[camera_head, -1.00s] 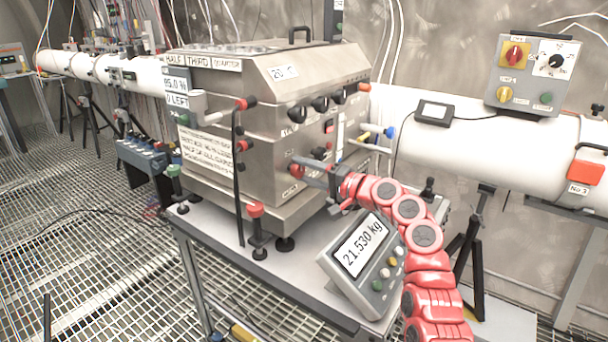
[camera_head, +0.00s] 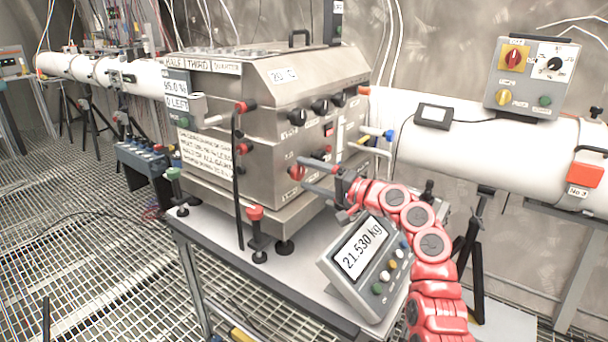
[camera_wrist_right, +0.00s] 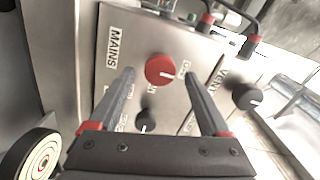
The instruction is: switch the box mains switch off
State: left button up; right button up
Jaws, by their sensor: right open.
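The steel box (camera_head: 262,92) stands on a table. Its mains switch is a red round knob (camera_head: 297,172) low on the front panel. In the wrist view the red knob (camera_wrist_right: 160,70) shows a white mark on its right side, facing a small label, with a MAINS label (camera_wrist_right: 116,46) to its left. My right gripper (camera_head: 303,174) is open, its fingers pointing at the panel. In the wrist view the knob lies between the fingertips (camera_wrist_right: 159,73); I cannot tell whether they touch it. My left gripper is out of view.
A scale display (camera_head: 362,246) reading 21.530 kg stands under my right arm. A black knob (camera_wrist_right: 247,96) and a second dark knob (camera_wrist_right: 145,120) sit near the red one. A red-topped clamp (camera_head: 256,213) stands at the table's front-left. A white pipe (camera_head: 465,130) runs behind on the right.

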jog(key=v, duration=1.5)
jog(key=shift+s+d, duration=0.2)
jog(key=shift+d, duration=0.1)
